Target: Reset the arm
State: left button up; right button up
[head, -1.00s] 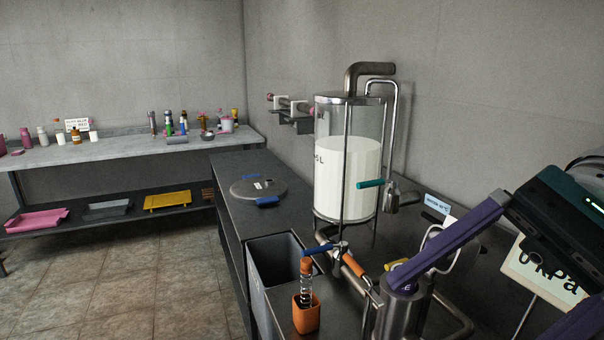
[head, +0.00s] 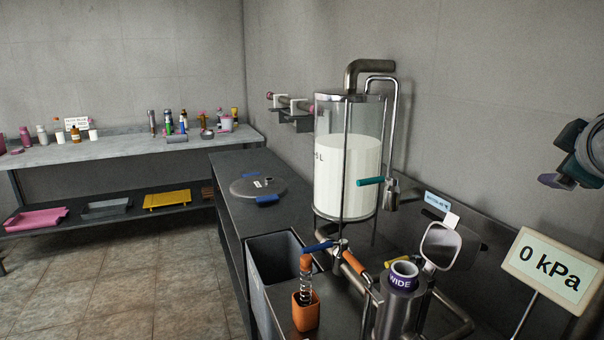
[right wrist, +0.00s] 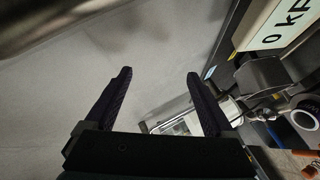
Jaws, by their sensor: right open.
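My right gripper (head: 558,181) shows at the right edge of the head view, raised beside the wall and above the 0 kPa display. In the right wrist view its two dark fingers (right wrist: 157,85) are spread apart with nothing between them. The grey wall fills most of the space beyond them. The rest of the right arm is mostly outside the head view. My left gripper is not in view.
A glass tank (head: 347,165) of white liquid stands on the dark bench. Near it are coloured valve handles, a metal cylinder marked WIDE (head: 402,290), an orange holder (head: 306,310) and the 0 kPa display (head: 553,268). A side table (head: 120,150) holds bottles.

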jog(key=s+a+f+m+g+y, duration=0.2)
jog(key=s+a+f+m+g, duration=0.15)
jog(key=s+f, duration=0.4)
jog(key=s+a+f+m+g+y, duration=0.1)
jog(key=s+a+f+m+g, duration=0.2)
jog(key=s+f+g, duration=0.35)
jog(key=s+a+f+n+y, duration=0.1)
jog(key=s+a, duration=0.4)
jog(key=s, duration=0.3)
jog(key=s+a+f+t+y, duration=0.1)
jog(key=s+a+y, duration=0.1)
jog(key=s+a, duration=0.35)
jog(key=s+a+n+y, duration=0.1)
jog(key=s+a, duration=0.2)
jog(key=s, duration=0.6)
notch_tip(320, 180, up, 38)
jog(key=p, duration=3.8)
jog(key=shift+w+f, duration=0.2)
jog(key=shift+w, duration=0.05)
jog(key=shift+m, duration=0.25)
